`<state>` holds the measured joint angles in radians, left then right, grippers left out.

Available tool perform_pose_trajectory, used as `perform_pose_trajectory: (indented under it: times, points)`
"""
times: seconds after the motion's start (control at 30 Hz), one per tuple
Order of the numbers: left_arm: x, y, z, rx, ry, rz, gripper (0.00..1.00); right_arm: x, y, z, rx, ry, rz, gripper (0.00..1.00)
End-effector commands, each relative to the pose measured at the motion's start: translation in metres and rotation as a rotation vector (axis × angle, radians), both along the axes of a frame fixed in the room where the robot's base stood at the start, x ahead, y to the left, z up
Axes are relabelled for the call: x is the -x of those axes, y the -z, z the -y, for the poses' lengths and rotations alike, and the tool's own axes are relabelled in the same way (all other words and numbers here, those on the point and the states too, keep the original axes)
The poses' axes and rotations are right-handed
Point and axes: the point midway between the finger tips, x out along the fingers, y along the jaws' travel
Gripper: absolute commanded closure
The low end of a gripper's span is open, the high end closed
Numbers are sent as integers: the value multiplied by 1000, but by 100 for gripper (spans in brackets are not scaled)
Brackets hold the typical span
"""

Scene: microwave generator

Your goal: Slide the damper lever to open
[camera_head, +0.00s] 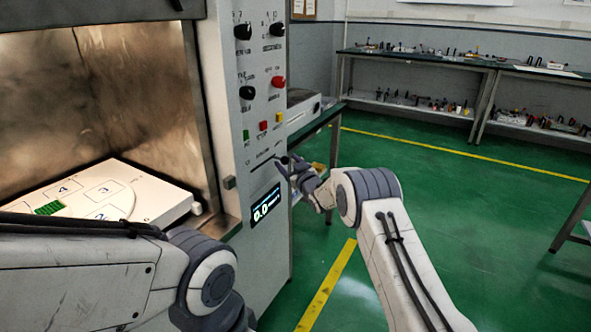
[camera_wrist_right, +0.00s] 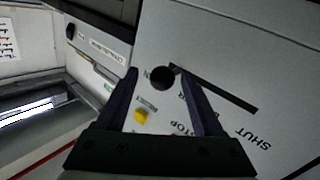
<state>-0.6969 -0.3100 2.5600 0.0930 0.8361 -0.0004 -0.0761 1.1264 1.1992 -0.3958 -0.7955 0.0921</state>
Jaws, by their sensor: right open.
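The damper lever shows in the right wrist view as a round black knob (camera_wrist_right: 161,78) at one end of a dark straight slot (camera_wrist_right: 222,92). The word SHUT is printed by the slot's far end; a label by the knob is partly hidden by a finger and ends in N. My right gripper (camera_wrist_right: 158,72) is open, with one finger on each side of the knob; I cannot tell whether either touches it. In the head view my right gripper (camera_head: 286,166) is at the grey panel, at the slot's right end. My left arm shows at lower left, but its gripper does not.
The panel (camera_head: 242,118) carries black and red knobs, small coloured buttons and a lit display (camera_head: 266,202) reading 0.0. At left is an open metal chamber with a white block (camera_head: 150,190) inside.

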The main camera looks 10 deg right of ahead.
Motion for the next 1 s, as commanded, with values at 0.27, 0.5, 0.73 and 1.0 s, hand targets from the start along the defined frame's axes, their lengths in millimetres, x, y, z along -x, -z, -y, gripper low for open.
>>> perform_pose_trajectory:
  times: [0.27,0.5,0.73,1.0]
  points:
    - [0,-1,0,0,0,0,0,36,-1,17,0,4,-2,31]
    - [0,-1,0,0,0,0,0,72,-1,30,-1,6,-1,31]
    - [0,-1,0,0,0,0,0,90,-1,37,0,5,1,31]
    - [0,-1,0,0,0,0,0,92,-1,37,0,5,1,31]
